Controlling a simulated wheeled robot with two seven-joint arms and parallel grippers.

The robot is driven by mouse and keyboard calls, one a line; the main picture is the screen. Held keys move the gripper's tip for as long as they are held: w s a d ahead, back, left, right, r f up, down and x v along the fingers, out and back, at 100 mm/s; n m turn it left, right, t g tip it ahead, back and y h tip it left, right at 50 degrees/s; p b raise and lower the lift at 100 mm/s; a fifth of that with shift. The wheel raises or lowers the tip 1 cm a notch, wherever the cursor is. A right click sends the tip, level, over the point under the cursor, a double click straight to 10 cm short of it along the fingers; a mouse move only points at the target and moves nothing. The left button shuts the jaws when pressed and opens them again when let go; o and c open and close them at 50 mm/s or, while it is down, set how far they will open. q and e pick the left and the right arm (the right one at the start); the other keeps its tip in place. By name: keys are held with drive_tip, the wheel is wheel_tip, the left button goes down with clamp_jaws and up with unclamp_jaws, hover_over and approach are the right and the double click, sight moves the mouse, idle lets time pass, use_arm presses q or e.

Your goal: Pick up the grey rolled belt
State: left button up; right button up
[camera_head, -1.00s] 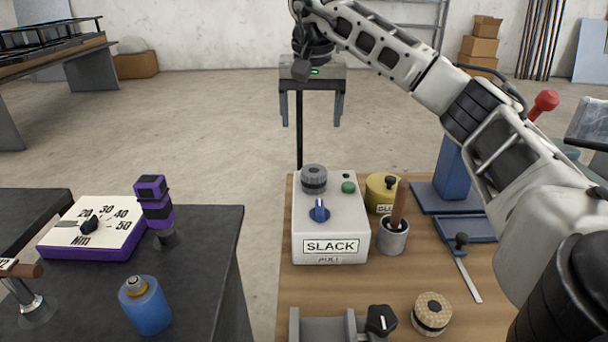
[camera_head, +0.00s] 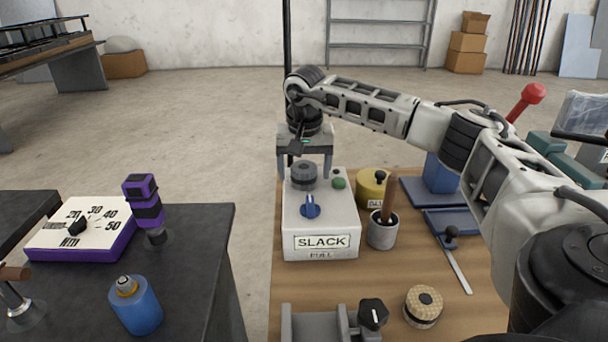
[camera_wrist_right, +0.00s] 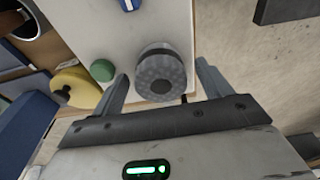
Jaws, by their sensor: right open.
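The grey rolled belt (camera_head: 303,178) sits on top of the white box labelled SLACK (camera_head: 345,215), at its far end. In the right wrist view the belt (camera_wrist_right: 160,74) is a round grey roll with a dark centre. My right gripper (camera_head: 305,172) points down at the far end of the box, with its fingers apart. In the wrist view the belt shows between the fingers (camera_wrist_right: 160,80), with a gap on each side. Whether the fingers are at the belt's height is hard to tell. My left gripper is not in view.
On the box are a green button (camera_head: 339,183) and a blue knob (camera_head: 311,206). A yellow roll (camera_head: 370,186) and a grey cup (camera_head: 382,235) with a wooden handle stand to the right. A tan roll (camera_head: 423,308) lies near the front.

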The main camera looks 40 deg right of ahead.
drive_tip(key=shift+f, duration=0.45)
drive_tip(key=shift+c, duration=0.3)
drive_tip(key=c, duration=1.1)
drive_tip(key=shift+w+r, duration=0.1)
